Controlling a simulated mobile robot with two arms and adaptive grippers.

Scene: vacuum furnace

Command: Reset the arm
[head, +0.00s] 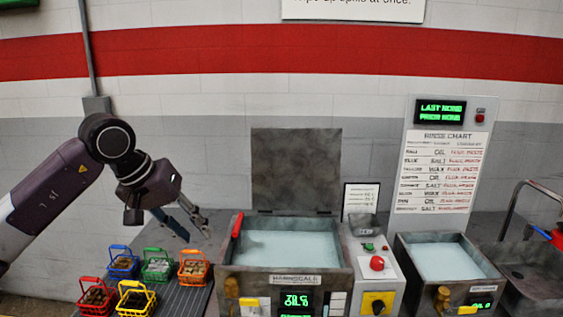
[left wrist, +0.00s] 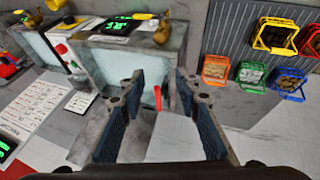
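My left gripper (head: 197,237) reaches in from the left, above the ribbed grey mat (head: 190,300) and left of the larger tank (head: 290,265). Its two fingers are apart, with nothing between them. In the left wrist view the open gripper (left wrist: 158,88) points towards the tank's side, with a red handle (left wrist: 157,98) showing between the fingers beyond them. The same red handle (head: 237,225) rests at the tank's left rim in the head view. My right gripper is in neither view.
Blue (head: 122,263), green (head: 157,265), orange (head: 193,267), red (head: 96,297) and yellow (head: 136,299) baskets with small parts stand on the mat. A control box (head: 376,263), a second tank (head: 437,260) and a sink (head: 525,275) lie to the right. A chart board (head: 437,170) stands behind.

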